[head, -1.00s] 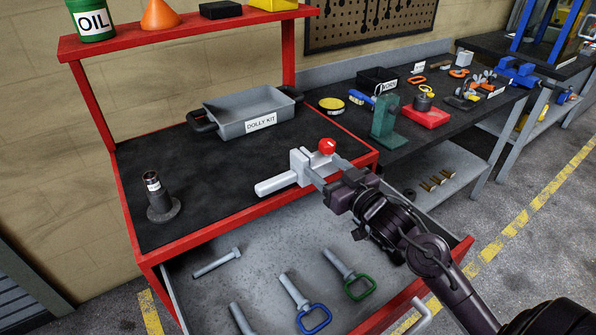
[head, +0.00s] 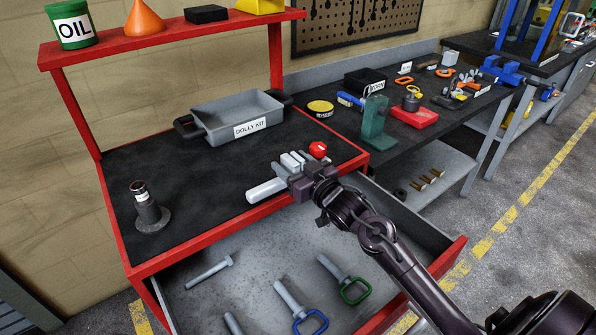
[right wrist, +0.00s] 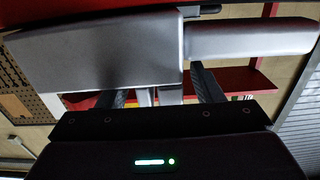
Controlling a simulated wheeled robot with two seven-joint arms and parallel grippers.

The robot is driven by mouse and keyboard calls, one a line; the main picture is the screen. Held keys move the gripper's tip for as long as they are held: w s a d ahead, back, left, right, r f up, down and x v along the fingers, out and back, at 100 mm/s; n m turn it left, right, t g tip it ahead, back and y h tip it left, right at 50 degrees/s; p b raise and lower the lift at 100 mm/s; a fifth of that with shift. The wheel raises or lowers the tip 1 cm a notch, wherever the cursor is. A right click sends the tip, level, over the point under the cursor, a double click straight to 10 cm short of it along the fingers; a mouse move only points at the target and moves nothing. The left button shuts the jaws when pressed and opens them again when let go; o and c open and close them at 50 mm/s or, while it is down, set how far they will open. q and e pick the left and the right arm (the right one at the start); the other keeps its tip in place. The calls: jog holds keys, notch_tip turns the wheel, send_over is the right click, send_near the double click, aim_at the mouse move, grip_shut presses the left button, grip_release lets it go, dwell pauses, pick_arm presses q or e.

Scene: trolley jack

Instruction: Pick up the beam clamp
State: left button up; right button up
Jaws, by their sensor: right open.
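The beam clamp (head: 266,191) is a light grey piece with a thick rounded bar and a red knob (head: 318,149). It is at the right front edge of the black-topped red cart. My right gripper (head: 298,165) is open at the clamp, its fingers reaching to the clamp's body. In the right wrist view the grey clamp body (right wrist: 100,50) fills the upper part, close in front of the open fingers (right wrist: 158,88). The gripper hides part of the clamp, and I cannot tell whether the fingers touch it. My left gripper is out of view.
A grey dolly kit tray (head: 215,131) stands behind on the cart (head: 195,165), and a dark stand (head: 148,212) at left. The open drawer (head: 255,262) below holds bolts and ringed pins. A workbench with tools, including a green vise-like stand (head: 375,125), lies to the right.

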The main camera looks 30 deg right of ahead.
jog(key=shift+s, duration=0.1)
grip_shut()
jog(key=shift+r, duration=0.15)
dwell(0.3)
